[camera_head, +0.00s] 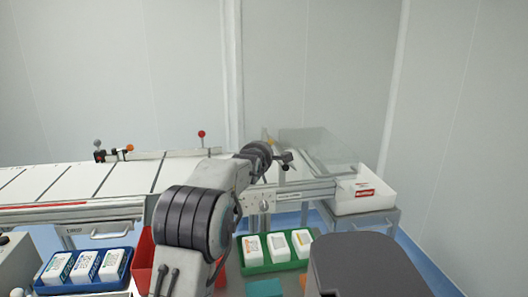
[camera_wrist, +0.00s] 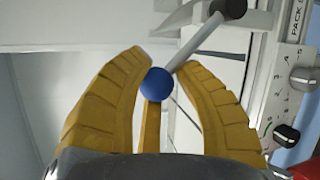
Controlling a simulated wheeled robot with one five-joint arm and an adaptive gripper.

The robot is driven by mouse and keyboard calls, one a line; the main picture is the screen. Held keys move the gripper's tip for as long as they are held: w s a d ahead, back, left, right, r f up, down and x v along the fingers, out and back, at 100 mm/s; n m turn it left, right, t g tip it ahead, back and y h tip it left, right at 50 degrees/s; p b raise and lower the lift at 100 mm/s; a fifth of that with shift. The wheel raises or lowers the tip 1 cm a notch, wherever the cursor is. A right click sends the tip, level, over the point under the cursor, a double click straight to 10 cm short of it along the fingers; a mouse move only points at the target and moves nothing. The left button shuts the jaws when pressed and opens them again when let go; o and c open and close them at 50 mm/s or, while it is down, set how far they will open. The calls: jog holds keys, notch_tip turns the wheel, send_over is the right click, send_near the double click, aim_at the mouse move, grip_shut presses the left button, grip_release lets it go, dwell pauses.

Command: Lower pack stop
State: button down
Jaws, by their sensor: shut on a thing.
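In the wrist view a pale rod (camera_wrist: 200,35) runs from a black end at the top down to a blue ball knob (camera_wrist: 157,84). My gripper (camera_wrist: 167,60) has yellow fingers closed around the blue knob, with the rod reaching out past the fingertips. A plate marked "PACK S..." (camera_wrist: 296,22), its text cut off by the frame edge, stands at the right with a column of numbers below. In the head view my arm reaches over the machine and hides most of the gripper and the knob.
A clear cover (camera_head: 318,145) and a white bin (camera_head: 362,206) with a red label stand at the machine's right end. In front are a blue tray (camera_head: 85,288), a red bin (camera_head: 143,262) and a green tray (camera_head: 272,266). A red ball knob (camera_head: 201,133) rises behind the web.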

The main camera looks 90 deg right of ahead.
jog(key=shift+r, duration=0.55)
jog(key=c, duration=1.2)
grip_release()
jog(key=shift+c, duration=0.2)
jog(key=o, duration=0.4)
jog(key=shift+f, duration=0.3)
jog(key=shift+v, duration=6)
jog(key=shift+f, duration=0.1)
